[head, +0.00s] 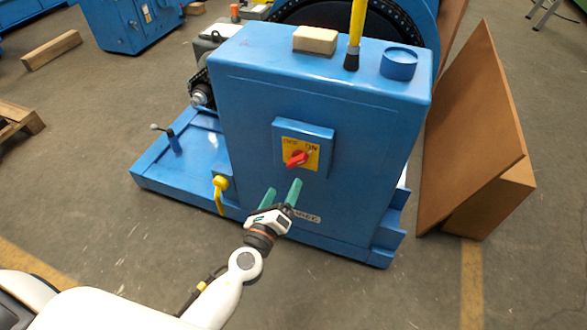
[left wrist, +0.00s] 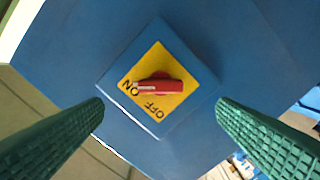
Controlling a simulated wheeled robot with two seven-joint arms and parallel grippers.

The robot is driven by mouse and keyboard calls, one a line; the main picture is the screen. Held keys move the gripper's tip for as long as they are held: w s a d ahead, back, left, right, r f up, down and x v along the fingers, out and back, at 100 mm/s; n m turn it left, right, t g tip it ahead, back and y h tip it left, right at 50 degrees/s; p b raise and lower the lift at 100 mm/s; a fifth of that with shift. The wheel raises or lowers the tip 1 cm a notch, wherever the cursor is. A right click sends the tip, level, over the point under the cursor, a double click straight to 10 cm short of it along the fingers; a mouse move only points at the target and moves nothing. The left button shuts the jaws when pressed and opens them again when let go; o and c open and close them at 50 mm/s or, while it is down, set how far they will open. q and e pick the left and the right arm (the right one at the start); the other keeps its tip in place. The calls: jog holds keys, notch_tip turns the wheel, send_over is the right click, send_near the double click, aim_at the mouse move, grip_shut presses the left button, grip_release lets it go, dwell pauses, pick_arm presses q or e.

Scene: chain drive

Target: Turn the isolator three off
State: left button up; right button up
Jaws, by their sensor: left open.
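The isolator is a red rotary handle (head: 297,159) on a yellow plate marked OFF and ON, set in a blue box on the front of the blue machine cabinet (head: 240,120). The handle also shows in the left wrist view (left wrist: 160,86), its white mark pointing toward ON. A label (head: 308,217) below is partly hidden by my gripper; its visible letters end in "REE". My left gripper (head: 282,187) has its green fingers apart, just below and in front of the isolator, touching nothing. In the left wrist view the fingers (left wrist: 160,106) stand either side of the handle. My right gripper is out of view.
A yellow hooked handle (head: 220,192) sticks out at the cabinet's lower left. A wooden block (head: 315,40), a yellow-handled tool (head: 355,30) and a blue cap (head: 398,63) are on top. Brown boards (head: 475,135) lean at the right. The floor in front is clear.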

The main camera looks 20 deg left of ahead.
aim_at(296, 165)
pick_arm(q)
jog(key=w, duration=0.7)
jog(key=shift+w+d, duration=0.15)
jog(key=shift+w, duration=0.6)
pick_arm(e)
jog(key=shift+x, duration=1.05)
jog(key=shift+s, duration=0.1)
pick_arm(q)
jog(key=c, duration=1)
